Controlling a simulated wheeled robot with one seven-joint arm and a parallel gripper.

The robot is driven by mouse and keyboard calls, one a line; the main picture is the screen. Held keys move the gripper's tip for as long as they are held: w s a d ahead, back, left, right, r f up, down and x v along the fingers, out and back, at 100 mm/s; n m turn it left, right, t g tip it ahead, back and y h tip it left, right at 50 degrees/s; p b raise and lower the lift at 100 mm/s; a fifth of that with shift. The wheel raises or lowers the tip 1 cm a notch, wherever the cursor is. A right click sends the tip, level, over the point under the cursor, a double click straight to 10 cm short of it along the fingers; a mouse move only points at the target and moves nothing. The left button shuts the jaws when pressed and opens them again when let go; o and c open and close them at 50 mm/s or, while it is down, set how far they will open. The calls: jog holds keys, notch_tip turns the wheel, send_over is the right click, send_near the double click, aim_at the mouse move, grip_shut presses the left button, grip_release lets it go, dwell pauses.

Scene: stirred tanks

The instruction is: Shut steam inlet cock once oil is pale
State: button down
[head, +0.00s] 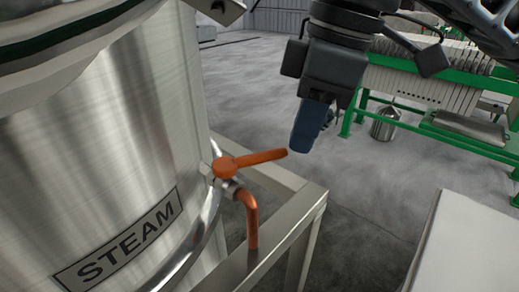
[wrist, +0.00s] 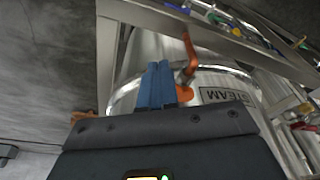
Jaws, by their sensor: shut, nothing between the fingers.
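The steam inlet cock has an orange lever handle (head: 252,161) on the side of the steel tank (head: 120,130) marked STEAM (head: 120,240). The lever points out to the right, away from the tank wall. A copper-coloured pipe (head: 251,215) bends down from the cock. My gripper (head: 302,148), with blue fingers, is shut and empty, just right of the lever's tip, apart from it in the head view. In the wrist view my gripper (wrist: 157,65) has its fingers together beside the orange lever (wrist: 189,50). The oil inside the tank is not visible.
A metal frame (head: 290,225) stands under the pipe, right of the tank. A pale flat-topped block (head: 465,245) is at lower right. A green-framed plate press (head: 440,85) and a steel pail (head: 384,124) stand behind. Open floor lies between.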

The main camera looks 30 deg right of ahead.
aim_at(283, 148)
jog(key=shift+f+b, duration=1.05)
jog(key=shift+f, duration=0.75)
jog(key=shift+w+a, duration=0.3)
jog(key=shift+w, duration=0.65)
jog(key=shift+w+a, duration=0.3)
jog(key=shift+w, duration=0.6)
jog(key=shift+s+d+p, duration=0.1)
jog(key=shift+s+p, duration=0.3)
jog(key=shift+p, duration=0.1)
jog(key=shift+r, duration=0.15)
jog(key=shift+r+p, duration=3.35)
jog(key=shift+r, duration=0.1)
jog(key=shift+s+f, duration=0.1)
